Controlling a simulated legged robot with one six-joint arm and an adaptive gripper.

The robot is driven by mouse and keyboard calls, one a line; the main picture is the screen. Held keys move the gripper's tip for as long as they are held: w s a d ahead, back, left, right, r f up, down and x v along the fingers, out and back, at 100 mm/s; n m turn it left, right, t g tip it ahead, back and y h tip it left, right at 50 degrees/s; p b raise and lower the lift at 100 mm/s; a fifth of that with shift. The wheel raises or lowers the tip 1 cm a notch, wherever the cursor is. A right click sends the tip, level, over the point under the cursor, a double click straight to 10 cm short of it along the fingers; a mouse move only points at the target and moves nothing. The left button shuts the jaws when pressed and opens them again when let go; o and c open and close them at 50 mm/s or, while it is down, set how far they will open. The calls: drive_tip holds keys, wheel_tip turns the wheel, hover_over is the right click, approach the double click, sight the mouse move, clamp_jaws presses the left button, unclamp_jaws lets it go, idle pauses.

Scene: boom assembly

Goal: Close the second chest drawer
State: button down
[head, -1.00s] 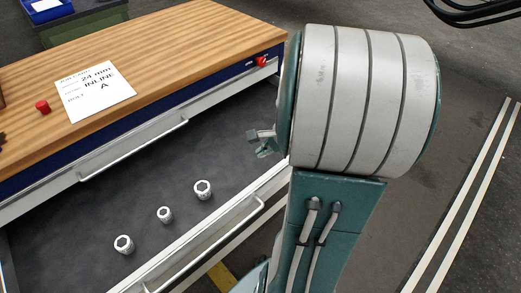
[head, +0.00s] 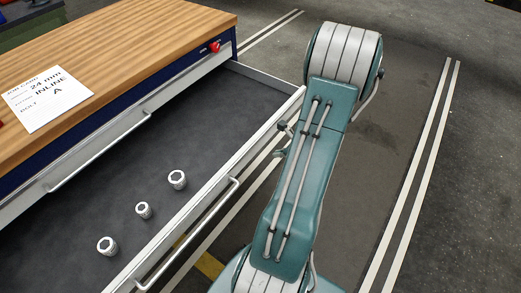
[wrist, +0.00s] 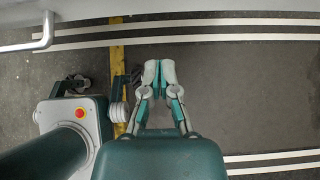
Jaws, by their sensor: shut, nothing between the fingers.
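An open chest drawer (head: 70,222) with a dark floor and pale metal rim is pulled out below a shut upper drawer front (head: 30,205). The open drawer's front bears a long bar handle (head: 192,232). In the wrist view a bar handle (wrist: 30,46) shows at the upper left corner. My gripper (wrist: 160,72) is shut and empty, over the floor outside the drawer and apart from the handle. In the head view my arm stands right of the drawer front and largely hides the gripper.
Three sockets stand in the drawer, one of them nearest the arm (head: 177,180). The wooden chest top (head: 120,50) carries a job card (head: 45,98). A red knob (head: 214,47) is at the chest's corner. Floor with white lines lies clear to the right.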

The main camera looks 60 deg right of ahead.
sight(255, 151)
drive_tip(key=w+f, duration=0.1)
drive_tip(key=w, duration=0.1)
drive_tip(key=w+f, duration=0.1)
drive_tip(key=w, duration=0.1)
drive_tip(key=w+f, duration=0.1)
drive_tip(key=w, duration=0.1)
drive_tip(key=shift+w+a+f, duration=0.1)
drive_tip(key=shift+w, duration=0.6)
drive_tip(key=shift+w, duration=0.1)
